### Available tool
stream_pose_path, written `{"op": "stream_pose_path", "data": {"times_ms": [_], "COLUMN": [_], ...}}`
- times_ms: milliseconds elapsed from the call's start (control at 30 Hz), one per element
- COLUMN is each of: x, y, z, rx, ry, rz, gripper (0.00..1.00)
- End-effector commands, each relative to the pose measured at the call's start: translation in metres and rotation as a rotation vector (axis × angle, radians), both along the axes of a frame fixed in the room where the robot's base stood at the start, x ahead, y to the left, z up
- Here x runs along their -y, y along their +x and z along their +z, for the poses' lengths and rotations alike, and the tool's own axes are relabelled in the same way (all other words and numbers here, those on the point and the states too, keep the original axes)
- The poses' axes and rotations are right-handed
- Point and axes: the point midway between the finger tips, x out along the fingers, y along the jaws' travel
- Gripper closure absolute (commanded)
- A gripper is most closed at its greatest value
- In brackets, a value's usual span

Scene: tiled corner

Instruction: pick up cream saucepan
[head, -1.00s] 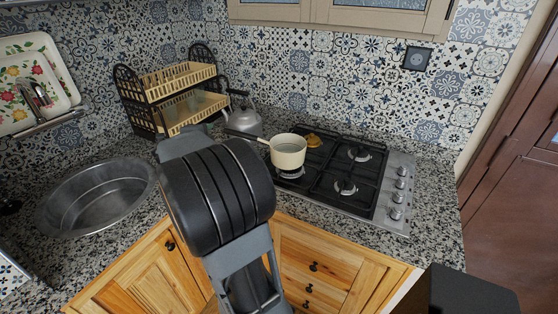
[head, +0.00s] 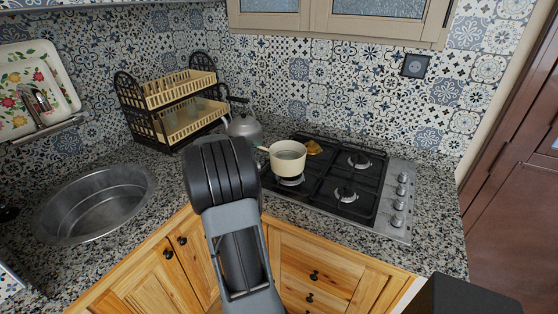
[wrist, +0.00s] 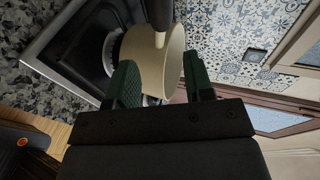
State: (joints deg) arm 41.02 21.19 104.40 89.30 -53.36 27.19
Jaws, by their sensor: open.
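The cream saucepan (head: 288,164) stands upright on the left front burner of the hob in the head view. I cannot tell whether a finger touches the pan.
The black hob (head: 345,205) has knobs along its right side. A grey kettle (head: 244,128) stands behind and left of the pan. A yellowish object (head: 313,148) lies behind it. A two-tier rack (head: 185,122) and a round sink (head: 95,203) are to the left.

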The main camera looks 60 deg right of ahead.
Motion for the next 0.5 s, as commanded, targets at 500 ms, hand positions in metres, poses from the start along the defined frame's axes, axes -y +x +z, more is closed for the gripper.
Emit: {"op": "stream_pose_path", "data": {"times_ms": [500], "x": [0.047], "y": [-0.006], "z": [-0.015], "rx": [-0.001], "ry": [0.0], "rz": [0.0], "gripper": [0.52]}}
